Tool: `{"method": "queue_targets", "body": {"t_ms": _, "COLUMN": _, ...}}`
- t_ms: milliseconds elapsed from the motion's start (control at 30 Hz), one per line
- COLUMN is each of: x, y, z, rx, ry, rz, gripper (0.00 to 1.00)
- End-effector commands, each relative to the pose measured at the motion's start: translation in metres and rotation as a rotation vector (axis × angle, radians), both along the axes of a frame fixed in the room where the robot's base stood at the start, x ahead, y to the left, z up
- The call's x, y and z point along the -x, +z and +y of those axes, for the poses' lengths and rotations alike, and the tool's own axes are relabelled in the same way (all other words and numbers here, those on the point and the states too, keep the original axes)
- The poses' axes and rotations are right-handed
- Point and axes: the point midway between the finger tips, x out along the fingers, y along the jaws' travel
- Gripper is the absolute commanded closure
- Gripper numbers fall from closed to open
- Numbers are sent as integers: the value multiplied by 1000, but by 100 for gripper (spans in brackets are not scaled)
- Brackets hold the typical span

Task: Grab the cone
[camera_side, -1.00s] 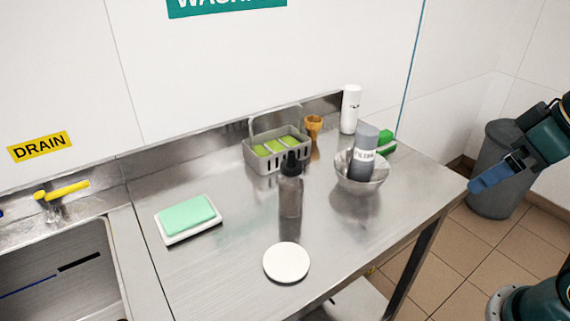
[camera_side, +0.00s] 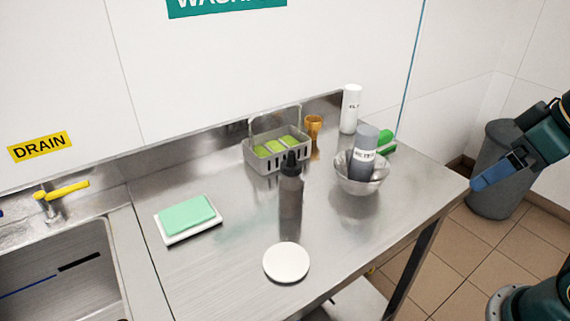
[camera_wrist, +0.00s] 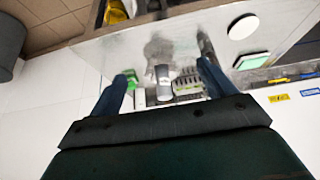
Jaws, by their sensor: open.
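The cone (camera_side: 313,124) is a small orange-brown cup shape. It stands upright near the back wall of the steel counter (camera_side: 235,275), between the grey basket and a white bottle. I cannot make the cone out in the wrist view. My gripper (camera_side: 484,180) has blue fingers and is beyond the right edge of the counter, well apart from the cone. In the wrist view, the fingers of my gripper (camera_wrist: 160,86) are spread wide with nothing held between them.
A metal bowl (camera_side: 345,181) holds a grey bottle (camera_side: 363,150), right of and in front of the cone. A white bottle (camera_side: 350,108), grey basket (camera_side: 262,160) with green items, dark spray bottle (camera_side: 290,192), white disc (camera_side: 286,263) and green sponge (camera_side: 187,215) share the counter.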

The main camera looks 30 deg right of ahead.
Motion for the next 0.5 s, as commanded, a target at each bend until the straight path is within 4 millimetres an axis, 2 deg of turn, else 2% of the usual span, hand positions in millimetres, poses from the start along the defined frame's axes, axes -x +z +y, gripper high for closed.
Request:
{"method": "queue_targets", "body": {"t_ms": 333, "x": -1, "y": 0, "z": 0, "rx": 0, "ry": 0, "rz": 0, "gripper": 28}}
{"method": "queue_targets", "body": {"t_ms": 500, "x": -9, "y": 5, "z": 0, "rx": 1, "ry": 4, "rz": 0, "gripper": 28}}
